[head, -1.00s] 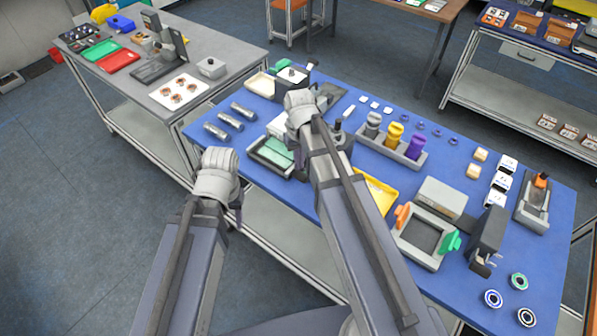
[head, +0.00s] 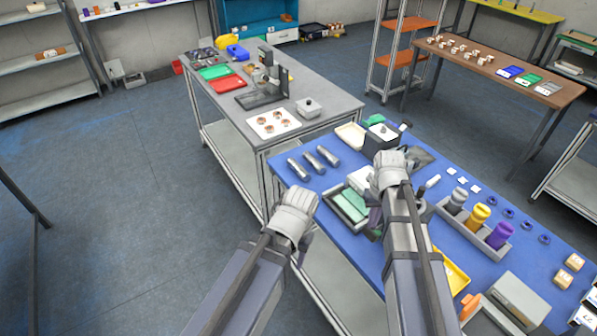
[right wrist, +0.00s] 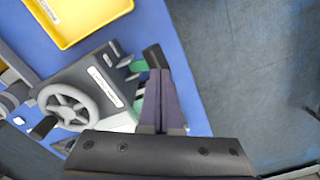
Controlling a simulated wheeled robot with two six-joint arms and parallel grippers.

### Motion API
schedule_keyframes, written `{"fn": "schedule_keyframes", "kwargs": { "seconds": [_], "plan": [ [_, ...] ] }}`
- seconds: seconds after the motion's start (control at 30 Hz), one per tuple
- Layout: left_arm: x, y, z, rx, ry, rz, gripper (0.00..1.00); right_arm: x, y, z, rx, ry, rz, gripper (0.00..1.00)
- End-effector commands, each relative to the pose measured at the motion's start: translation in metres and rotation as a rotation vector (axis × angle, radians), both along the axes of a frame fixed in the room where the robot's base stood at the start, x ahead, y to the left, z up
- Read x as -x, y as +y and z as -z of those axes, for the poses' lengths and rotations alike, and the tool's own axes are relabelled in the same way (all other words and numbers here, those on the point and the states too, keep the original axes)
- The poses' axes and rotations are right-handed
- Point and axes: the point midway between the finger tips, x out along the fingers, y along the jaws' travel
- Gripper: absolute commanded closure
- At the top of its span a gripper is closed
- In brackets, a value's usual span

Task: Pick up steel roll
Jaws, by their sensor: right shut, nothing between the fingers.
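Three steel rolls, shiny grey cylinders, lie side by side at the left end of the blue table: one at the left (head: 298,168), one in the middle (head: 314,162) and one at the right (head: 328,156). My right gripper (head: 375,219) is to the right of and nearer than the rolls, mostly hidden by its wrist. In the right wrist view its fingers (right wrist: 160,85) are shut together with nothing between them. My left gripper (head: 303,250) hangs at the table's front edge, nearer than the rolls; its fingers are largely hidden by its wrist. The rolls do not show in the right wrist view.
A tray with green pieces (head: 350,205) lies between the arms. A grey handwheel device (right wrist: 75,105) and yellow tray (right wrist: 85,15) show in the right wrist view. A holder with coloured bottles (head: 472,230) stands at right. A grey table (head: 330,110) adjoins behind.

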Motion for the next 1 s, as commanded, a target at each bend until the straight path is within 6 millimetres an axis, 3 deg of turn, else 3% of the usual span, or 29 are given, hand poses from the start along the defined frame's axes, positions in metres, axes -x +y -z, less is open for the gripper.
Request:
{"fn": "schedule_keyframes", "kwargs": {
  "seconds": [0.27, 0.37, 0.5, 0.7, 0.8, 1.0],
  "plan": [
    [0.0, 0.0, 0.004, 0.0, 0.0, 0.0, 0.5, 0.005, 0.004, 0.004, 0.002, 0.002, -0.006, 1.0],
    [0.0, 0.0, 0.022, 0.0, 0.0, 0.0, 0.5, 0.029, 0.026, 0.022, 0.015, 0.009, -0.039, 1.0],
    [0.0, 0.0, 0.053, 0.0, 0.0, 0.001, 0.5, 0.081, 0.067, 0.053, 0.051, 0.023, -0.109, 1.0],
    [0.0, 0.0, 0.078, 0.0, 0.0, 0.001, 0.5, 0.133, 0.098, 0.077, 0.093, 0.032, -0.178, 1.0],
    [0.0, 0.0, 0.082, -0.001, 0.0, 0.001, 0.5, 0.143, 0.103, 0.08, 0.105, 0.034, -0.192, 1.0],
    [0.0, 0.0, 0.08, -0.001, 0.0, 0.002, 0.5, 0.143, 0.105, 0.079, 0.107, 0.035, -0.193, 1.0]
  ]
}}
